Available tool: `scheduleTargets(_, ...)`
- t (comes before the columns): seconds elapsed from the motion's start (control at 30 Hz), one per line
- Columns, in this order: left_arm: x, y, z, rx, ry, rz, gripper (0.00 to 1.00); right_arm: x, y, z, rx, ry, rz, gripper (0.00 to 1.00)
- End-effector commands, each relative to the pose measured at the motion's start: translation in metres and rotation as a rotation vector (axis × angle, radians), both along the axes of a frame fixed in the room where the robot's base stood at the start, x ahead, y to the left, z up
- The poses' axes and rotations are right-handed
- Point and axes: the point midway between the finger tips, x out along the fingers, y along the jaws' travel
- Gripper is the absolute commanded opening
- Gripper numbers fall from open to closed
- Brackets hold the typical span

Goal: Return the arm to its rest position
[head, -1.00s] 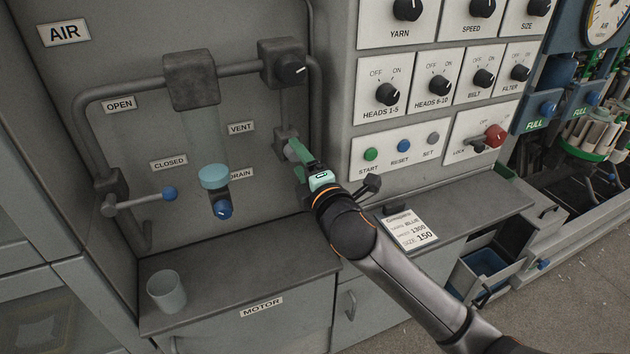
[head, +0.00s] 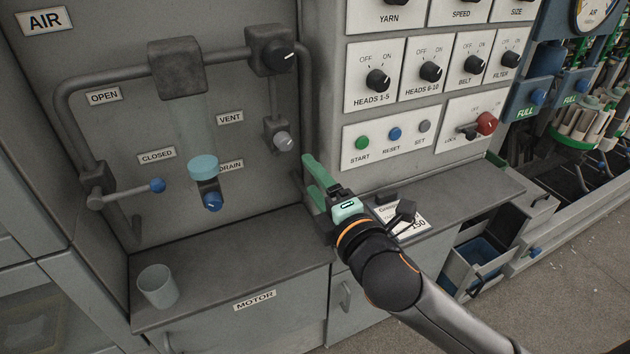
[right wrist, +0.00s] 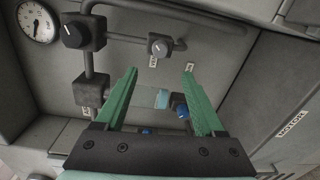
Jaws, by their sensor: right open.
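My right gripper (head: 312,178) is in front of the machine in the head view, below the grey vent knob (head: 283,141) and left of the button panel. Its green fingers are apart with nothing between them. The right wrist view shows both fingers (right wrist: 158,100) spread, with the air panel beyond them. The gripper is clear of the vent knob, and I see no contact with the panel. My right arm reaches in from the lower right and covers part of the card (head: 412,222) on the ledge. My left gripper is not in view.
A cup (head: 158,286) stands on the ledge (head: 225,262) at left. A lever with a blue knob (head: 157,185) and a blue drain knob (head: 213,202) project from the air panel. An open drawer (head: 478,258) juts out at right, below the ledge.

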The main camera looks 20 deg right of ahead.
Motion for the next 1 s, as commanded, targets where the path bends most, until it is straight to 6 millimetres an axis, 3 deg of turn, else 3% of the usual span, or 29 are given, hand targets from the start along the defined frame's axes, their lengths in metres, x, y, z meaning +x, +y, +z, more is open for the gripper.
scheduleTargets(0.27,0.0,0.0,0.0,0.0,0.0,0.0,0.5,0.0,0.0,-0.003,0.008,0.006,0.001,0.71)
scheduleTargets(0.37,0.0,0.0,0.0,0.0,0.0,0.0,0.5,0.0,0.002,-0.026,0.078,0.058,0.008,0.71)
scheduleTargets(0.47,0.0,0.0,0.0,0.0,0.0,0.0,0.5,-0.004,0.007,-0.078,0.248,0.173,0.01,0.71)
scheduleTargets(0.57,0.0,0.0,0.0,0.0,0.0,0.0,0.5,-0.022,0.012,-0.149,0.505,0.328,-0.018,0.71)
scheduleTargets(0.7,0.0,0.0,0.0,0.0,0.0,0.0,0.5,-0.068,0.018,-0.246,0.896,0.529,-0.133,0.71)
scheduleTargets(0.8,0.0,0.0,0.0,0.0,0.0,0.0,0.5,-0.11,0.02,-0.301,1.144,0.63,-0.252,0.71)
scheduleTargets(0.9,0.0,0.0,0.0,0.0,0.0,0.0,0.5,-0.148,0.02,-0.34,1.336,0.689,-0.37,0.71)
scheduleTargets(1.0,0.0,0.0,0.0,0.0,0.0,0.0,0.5,-0.175,0.019,-0.362,1.461,0.717,-0.457,0.71)
